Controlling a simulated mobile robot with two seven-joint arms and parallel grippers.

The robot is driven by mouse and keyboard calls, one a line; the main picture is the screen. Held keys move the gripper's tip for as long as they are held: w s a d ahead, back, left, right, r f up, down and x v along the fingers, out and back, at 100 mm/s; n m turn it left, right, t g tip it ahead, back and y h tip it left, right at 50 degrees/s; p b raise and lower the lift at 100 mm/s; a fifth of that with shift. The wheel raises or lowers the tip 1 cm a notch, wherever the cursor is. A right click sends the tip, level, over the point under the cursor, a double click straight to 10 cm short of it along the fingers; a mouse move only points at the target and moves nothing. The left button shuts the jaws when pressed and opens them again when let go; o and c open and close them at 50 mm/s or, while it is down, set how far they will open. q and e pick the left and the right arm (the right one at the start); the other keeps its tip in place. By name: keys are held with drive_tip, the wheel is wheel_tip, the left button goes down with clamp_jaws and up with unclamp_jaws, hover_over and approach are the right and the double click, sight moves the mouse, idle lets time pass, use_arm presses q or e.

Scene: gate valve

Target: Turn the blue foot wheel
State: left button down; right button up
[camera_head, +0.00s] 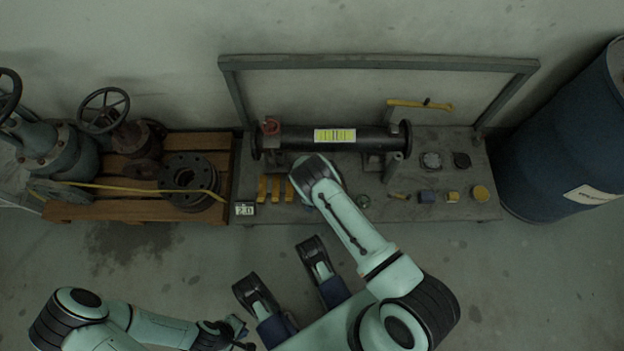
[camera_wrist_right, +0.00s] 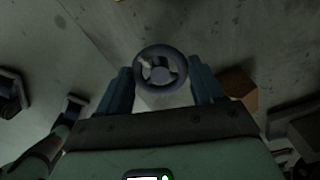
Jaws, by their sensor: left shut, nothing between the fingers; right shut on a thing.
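In the right wrist view a round handwheel (camera_wrist_right: 161,82), dark blue-grey with spokes, sits between the fingers of my right gripper (camera_wrist_right: 161,84). The fingers stand at its left and right sides, shut on it. I take it for the blue foot wheel; its colour is dull in this light. In the head view my right arm reaches to the bench, and its hand hides the wheel and the fingers. My left gripper (camera_head: 236,332) is low in the head view, away from the bench, shut and empty.
The bench (camera_head: 460,208) carries a dark flanged pipe (camera_head: 375,139) along its back and several small parts at the right. A wooden pallet (camera_head: 110,208) with valves and flanges stands at the left. A blue barrel (camera_head: 560,145) stands at the right. The floor in front is mostly clear.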

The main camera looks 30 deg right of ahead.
drive_tip(key=shift+d, duration=0.1)
idle(0.4)
drive_tip(key=o, duration=1)
drive_tip(key=shift+o, duration=0.2)
drive_tip(key=shift+r, duration=0.1)
use_arm(q)
drive_tip(key=w+d+r+t+p, duration=0.1)
drive_tip(key=w+r+t+p, duration=0.2)
drive_tip(key=w, duration=0.5)
wheel_tip(320, 180, up, 2)
drive_tip(key=shift+w+r+m+p, duration=0.15)
drive_tip(key=shift+w+m+p, duration=0.15)
drive_tip(key=shift+p, duration=0.4)
use_arm(e)
wheel_tip(320, 180, up, 13)
drive_tip(key=shift+r, duration=0.1)
